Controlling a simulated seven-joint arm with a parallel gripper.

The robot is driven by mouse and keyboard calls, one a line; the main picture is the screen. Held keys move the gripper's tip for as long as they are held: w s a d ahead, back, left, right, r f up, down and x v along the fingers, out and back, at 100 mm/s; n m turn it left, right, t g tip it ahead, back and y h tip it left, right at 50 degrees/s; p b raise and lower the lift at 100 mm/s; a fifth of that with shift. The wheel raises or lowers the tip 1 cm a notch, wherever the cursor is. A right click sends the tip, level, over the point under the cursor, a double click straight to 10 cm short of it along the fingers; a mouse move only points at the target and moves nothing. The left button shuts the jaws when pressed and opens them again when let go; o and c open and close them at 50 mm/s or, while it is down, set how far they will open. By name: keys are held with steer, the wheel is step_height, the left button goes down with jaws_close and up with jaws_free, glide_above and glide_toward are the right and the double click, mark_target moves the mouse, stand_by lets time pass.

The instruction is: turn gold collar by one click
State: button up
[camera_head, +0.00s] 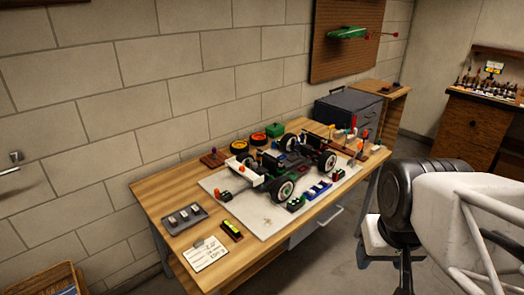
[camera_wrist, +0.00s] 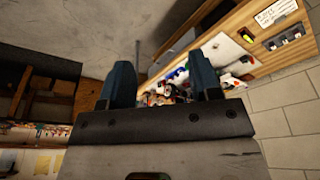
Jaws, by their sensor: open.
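An RC car chassis (camera_head: 285,165) with black tyres and white wheel hubs stands on a pale board (camera_head: 262,220) on the wooden workbench. It is small in the head view, and I cannot make out a gold collar on it. In the wrist view, my gripper (camera_wrist: 162,80) shows two dark blue fingers set wide apart with nothing between them. The bench, tilted in that view, lies well beyond the fingers, and the right finger hides part of the cluttered area. In the head view my arm is at the right, off the bench, clear of the car.
A grey tray (camera_head: 184,219), a note card (camera_head: 206,254) and a black-and-yellow item (camera_head: 232,230) lie at the bench's near left. A dark toolbox (camera_head: 348,108) is at the far end.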

steer(key=w+a+r, duration=0.1)
steer(key=w+r, duration=0.4)
steer(key=w, duration=0.6)
steer(key=n+g, duration=0.3)
steer(key=n, duration=0.3)
glide_above(258, 150)
steer(key=f, duration=2.3)
steer(key=shift+d, duration=0.3)
steer(key=shift+w+a+f, duration=0.25)
steer(key=shift+f, duration=0.2)
steer(key=shift+f, duration=0.1)
steer(key=shift+f, duration=3.85)
